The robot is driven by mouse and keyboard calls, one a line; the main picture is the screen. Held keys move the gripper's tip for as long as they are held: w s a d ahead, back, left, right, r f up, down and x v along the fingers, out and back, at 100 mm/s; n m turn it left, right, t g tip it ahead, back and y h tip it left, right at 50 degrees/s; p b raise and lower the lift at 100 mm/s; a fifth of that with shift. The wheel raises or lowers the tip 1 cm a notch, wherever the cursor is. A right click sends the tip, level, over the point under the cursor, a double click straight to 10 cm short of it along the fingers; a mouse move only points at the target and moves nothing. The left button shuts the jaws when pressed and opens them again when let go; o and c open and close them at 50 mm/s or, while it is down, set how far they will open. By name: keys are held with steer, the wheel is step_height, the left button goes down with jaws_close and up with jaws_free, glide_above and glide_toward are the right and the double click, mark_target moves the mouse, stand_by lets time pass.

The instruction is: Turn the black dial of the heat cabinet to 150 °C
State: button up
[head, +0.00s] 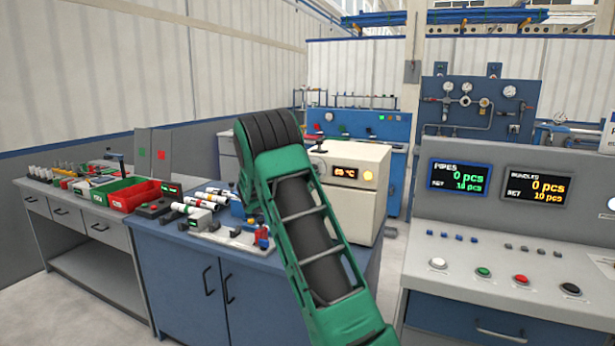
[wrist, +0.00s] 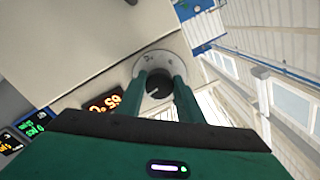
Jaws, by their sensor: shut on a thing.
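The heat cabinet (head: 353,203) is a cream box on the blue bench in the head view, partly hidden behind my green arm. Its small orange display (head: 345,172) appears to read about 65 °C; the same display (wrist: 102,103) shows turned around in the wrist view. The black dial (wrist: 158,90) sits on a round pale scale plate (wrist: 153,63) with markings too small to read. My gripper (wrist: 160,82) has its two green fingers on either side of the dial and is shut on it. In the head view my arm hides the dial and the fingers.
A round yellow lamp (head: 368,175) is on the cabinet front. The blue bench (head: 180,270) holds pipes and fittings left of my arm, with a red bin (head: 133,194) farther left. A grey control console (head: 510,255) with buttons and displays stands at right.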

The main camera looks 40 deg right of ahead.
steer(key=shift+w+a+f+m, duration=0.1)
steer(key=shift+m, duration=1.15)
steer(key=shift+w+a+r+m, duration=0.1)
steer(key=shift+w+m, duration=0.05)
steer(key=shift+m, duration=1.05)
steer(key=shift+w+a+f+m, duration=0.1)
steer(key=shift+m, duration=1.15)
steer(key=o, duration=1.1)
steer(key=shift+c, duration=0.2)
steer(key=shift+d, duration=0.1)
steer(key=shift+s, duration=0.1)
